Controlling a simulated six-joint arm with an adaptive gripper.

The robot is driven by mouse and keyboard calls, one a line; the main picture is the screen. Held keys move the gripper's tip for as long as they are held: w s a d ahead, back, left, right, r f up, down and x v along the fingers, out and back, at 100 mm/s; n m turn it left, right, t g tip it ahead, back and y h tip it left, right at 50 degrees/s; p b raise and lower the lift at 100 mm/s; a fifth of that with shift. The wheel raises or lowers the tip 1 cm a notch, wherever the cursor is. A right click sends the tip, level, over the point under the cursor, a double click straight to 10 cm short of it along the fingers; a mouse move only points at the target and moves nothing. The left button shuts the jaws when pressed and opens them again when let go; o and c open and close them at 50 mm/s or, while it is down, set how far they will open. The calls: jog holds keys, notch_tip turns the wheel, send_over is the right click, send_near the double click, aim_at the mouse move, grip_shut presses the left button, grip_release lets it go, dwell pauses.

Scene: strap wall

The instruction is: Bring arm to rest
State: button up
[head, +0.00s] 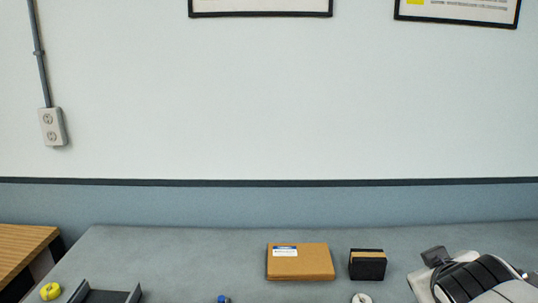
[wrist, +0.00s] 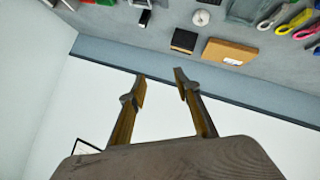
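My gripper (wrist: 160,80) shows in the wrist view with its two fingers apart and nothing between them. It is open and touches nothing that I can see. Behind the fingers is the white wall (wrist: 160,110). In the head view part of my arm (head: 480,280) is at the bottom right, above the grey table (head: 190,262). I cannot make out the fingers there.
A cardboard box (head: 300,262) and a black block with a tan band (head: 367,268) stand near the table's back. A yellow ring (head: 50,291) and dark tray (head: 85,294) are front left. Several coloured loops (wrist: 292,24) lie on the table.

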jog(key=s+a+f+m+g+y, duration=0.1)
jog(key=s+a+f+g+y, duration=0.1)
jog(key=s+a, duration=0.4)
jog(key=s+a+f+m+g+y, duration=0.1)
jog(key=s+a+f, duration=0.4)
jog(key=s, duration=0.8)
jog(key=shift+s+a+f+m+g+y, duration=0.2)
jog(key=shift+a+f+m+g+y, duration=0.1)
jog(key=shift+a+g+y, duration=0.4)
